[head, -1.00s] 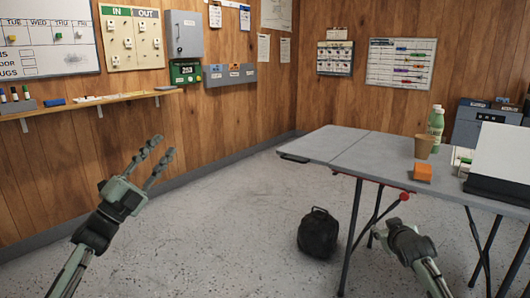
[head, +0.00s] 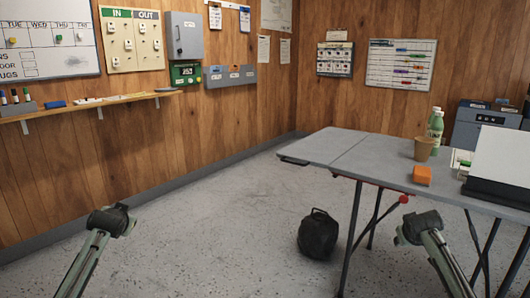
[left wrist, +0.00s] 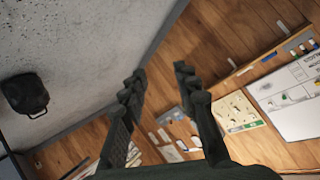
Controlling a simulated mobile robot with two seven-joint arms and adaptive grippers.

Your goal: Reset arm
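My left arm (head: 108,222) comes in at the lower left of the head view, over bare floor, and its fingers are hidden there. In the left wrist view my left gripper (left wrist: 160,85) shows two dark fingers spread apart with nothing between them. It is open and empty. My right arm (head: 422,230) stands at the lower right of the head view, in front of the folding table (head: 330,150). Its fingers are hidden, so I cannot tell how the right gripper stands.
The table carries an orange block (head: 422,175), a paper cup (head: 424,149) and a green bottle (head: 436,132). A black bag (head: 318,234) lies on the floor beside the table legs. A narrow wooden shelf (head: 110,102) runs along the left wall.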

